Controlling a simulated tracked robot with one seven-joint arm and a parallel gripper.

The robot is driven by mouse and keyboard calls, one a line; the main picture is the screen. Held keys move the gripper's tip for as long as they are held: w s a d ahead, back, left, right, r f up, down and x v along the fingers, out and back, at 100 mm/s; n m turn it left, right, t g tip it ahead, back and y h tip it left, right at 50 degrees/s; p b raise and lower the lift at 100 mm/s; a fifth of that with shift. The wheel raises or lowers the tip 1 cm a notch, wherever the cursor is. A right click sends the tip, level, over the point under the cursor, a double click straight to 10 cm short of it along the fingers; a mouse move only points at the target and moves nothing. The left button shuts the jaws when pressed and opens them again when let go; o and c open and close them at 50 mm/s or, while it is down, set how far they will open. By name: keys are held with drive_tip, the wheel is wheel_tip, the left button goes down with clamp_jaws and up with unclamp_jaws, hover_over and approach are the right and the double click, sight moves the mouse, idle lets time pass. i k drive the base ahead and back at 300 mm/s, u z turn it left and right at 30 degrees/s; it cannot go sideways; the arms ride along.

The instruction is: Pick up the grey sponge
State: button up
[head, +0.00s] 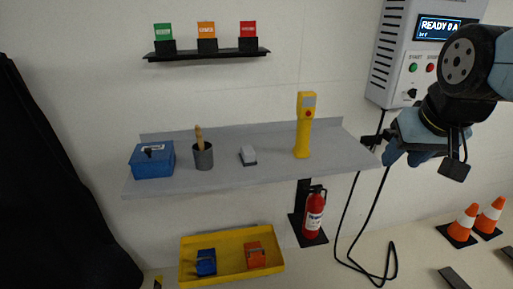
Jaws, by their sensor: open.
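The grey sponge (248,154) looks like a small light-grey block with a dark lower layer. It lies on the grey wall shelf (225,174), near the middle, between a dark grey cup and a yellow upright device. My gripper (385,155) is at the right, by the right end of the shelf and well apart from the sponge. It is open, and nothing shows between its fingers. The fingers are small and partly hidden by the hand.
On the shelf stand a blue box (153,160), the cup (203,157) with a wooden-handled tool, and the yellow device (305,125). A yellow tray (232,280) and a fire extinguisher (314,215) are below. A white control box (405,55) with hanging cables is near my arm.

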sight(247, 155)
drive_tip(key=u, duration=0.05)
drive_tip(key=i, duration=0.9)
